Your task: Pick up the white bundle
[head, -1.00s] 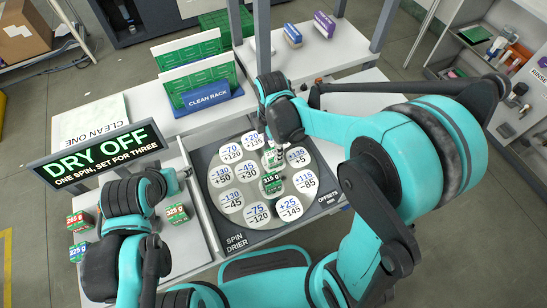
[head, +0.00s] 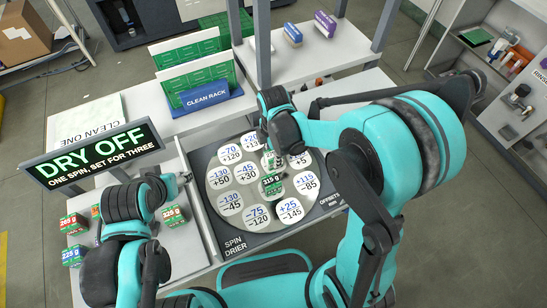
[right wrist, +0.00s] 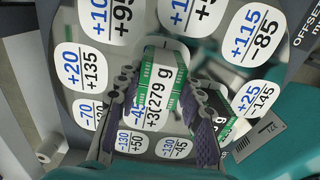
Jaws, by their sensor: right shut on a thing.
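My right gripper (head: 271,150) reaches down over the round spin-drier disc (head: 213,206). It is shut on a white-labelled bundle with green edges (head: 269,160). In the right wrist view, this bundle (right wrist: 161,75) reads 279 g and sits between the two fingers (right wrist: 160,95). I cannot tell whether it touches the disc. A second bundle, marked 315 g (head: 273,185), lies near the disc's middle, close beside the held one. In the right wrist view a finger partly hides it (right wrist: 228,125). My left gripper (head: 184,178) is over the left tray; its fingers are too small to read.
Several bundles (head: 72,223) stand on the left tray, one marked 325 g (head: 174,215). A clean rack (head: 207,97) with green boards is behind the disc. A DRY OFF sign (head: 92,155) stands at the left. White numbered labels cover the disc.

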